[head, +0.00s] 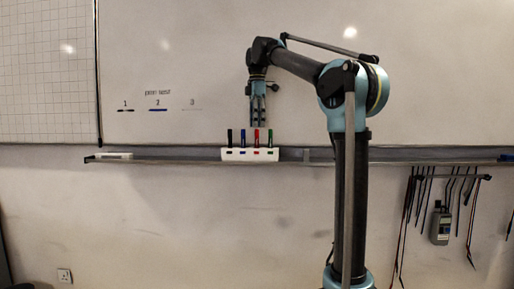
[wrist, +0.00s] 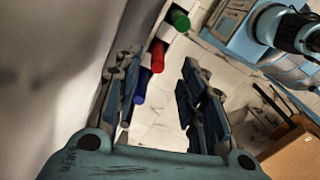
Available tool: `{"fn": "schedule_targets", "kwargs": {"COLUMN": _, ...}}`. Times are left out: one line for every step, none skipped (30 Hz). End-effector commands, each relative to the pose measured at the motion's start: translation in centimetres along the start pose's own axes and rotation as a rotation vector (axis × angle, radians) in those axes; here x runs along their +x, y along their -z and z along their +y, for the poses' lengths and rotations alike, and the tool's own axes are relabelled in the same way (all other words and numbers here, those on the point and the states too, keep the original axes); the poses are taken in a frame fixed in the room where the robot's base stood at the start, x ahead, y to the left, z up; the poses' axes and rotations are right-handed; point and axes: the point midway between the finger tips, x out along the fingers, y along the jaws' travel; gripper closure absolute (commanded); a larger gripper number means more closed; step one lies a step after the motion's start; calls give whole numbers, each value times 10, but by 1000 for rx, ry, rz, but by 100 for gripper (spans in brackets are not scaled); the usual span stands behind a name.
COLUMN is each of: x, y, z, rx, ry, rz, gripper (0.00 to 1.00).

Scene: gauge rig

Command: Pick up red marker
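The red marker (head: 256,138) stands upright in a white holder (head: 226,154) on the whiteboard ledge, between the blue marker (head: 243,137) and the green marker (head: 270,138). A black marker (head: 230,136) stands at the holder's left end. My gripper (head: 258,123) points down just above the red marker, apart from it. In the wrist view the fingers are spread with nothing held between them, and the red marker (wrist: 157,56) shows near and beyond their tips. The blue marker (wrist: 142,86) lies close to the left finger, and the green marker (wrist: 180,20) is farther up. The markers' lower parts are hidden in the holder.
The whiteboard (head: 200,60) rises right behind the holder. A ledge (head: 400,154) runs along its bottom, with a white eraser-like block (head: 114,156) at the left. Cables and a meter (head: 441,226) hang from a rack at the right. The ledge beside the holder is mostly clear.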

Motion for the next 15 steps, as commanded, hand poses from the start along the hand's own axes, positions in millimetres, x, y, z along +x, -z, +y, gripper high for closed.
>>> {"fn": "schedule_targets", "kwargs": {"x": 2, "y": 0, "z": 0, "rx": 0, "ry": 0, "rz": 0, "gripper": 62}}
{"fn": "schedule_targets", "kwargs": {"x": 3, "y": 0, "z": 0, "rx": 0, "ry": 0, "rz": 0, "gripper": 62}}
{"fn": "schedule_targets", "kwargs": {"x": 5, "y": 0, "z": 0, "rx": 0, "ry": 0, "rz": 0, "gripper": 62}}
{"fn": "schedule_targets", "kwargs": {"x": 6, "y": 0, "z": 0, "rx": 0, "ry": 0, "rz": 0, "gripper": 62}}
{"fn": "schedule_targets", "kwargs": {"x": 8, "y": 0, "z": 0, "rx": 0, "ry": 0, "rz": 0, "gripper": 62}}
{"fn": "schedule_targets", "kwargs": {"x": 13, "y": 0, "z": 1, "rx": 0, "ry": 0, "rz": 0, "gripper": 62}}
{"fn": "schedule_targets", "kwargs": {"x": 16, "y": 0, "z": 2, "rx": 0, "ry": 0, "rz": 0, "gripper": 62}}
{"fn": "schedule_targets", "kwargs": {"x": 20, "y": 0, "z": 2, "rx": 0, "ry": 0, "rz": 0, "gripper": 62}}
{"fn": "schedule_targets", "kwargs": {"x": 26, "y": 0, "z": 3, "rx": 0, "ry": 0, "rz": 0, "gripper": 62}}
{"fn": "schedule_targets", "kwargs": {"x": 30, "y": 0, "z": 4, "rx": 0, "ry": 0, "rz": 0, "gripper": 62}}
{"fn": "schedule_targets", "kwargs": {"x": 34, "y": 0, "z": 4, "rx": 0, "ry": 0, "rz": 0, "gripper": 62}}
{"fn": "schedule_targets", "kwargs": {"x": 39, "y": 0, "z": 4, "rx": 0, "ry": 0, "rz": 0, "gripper": 62}}
{"fn": "schedule_targets", "kwargs": {"x": 43, "y": 0, "z": 4, "rx": 0, "ry": 0, "rz": 0, "gripper": 62}}
{"fn": "schedule_targets", "kwargs": {"x": 46, "y": 0, "z": 4, "rx": 0, "ry": 0, "rz": 0, "gripper": 62}}
{"fn": "schedule_targets", "kwargs": {"x": 49, "y": 0, "z": 4, "rx": 0, "ry": 0, "rz": 0, "gripper": 62}}
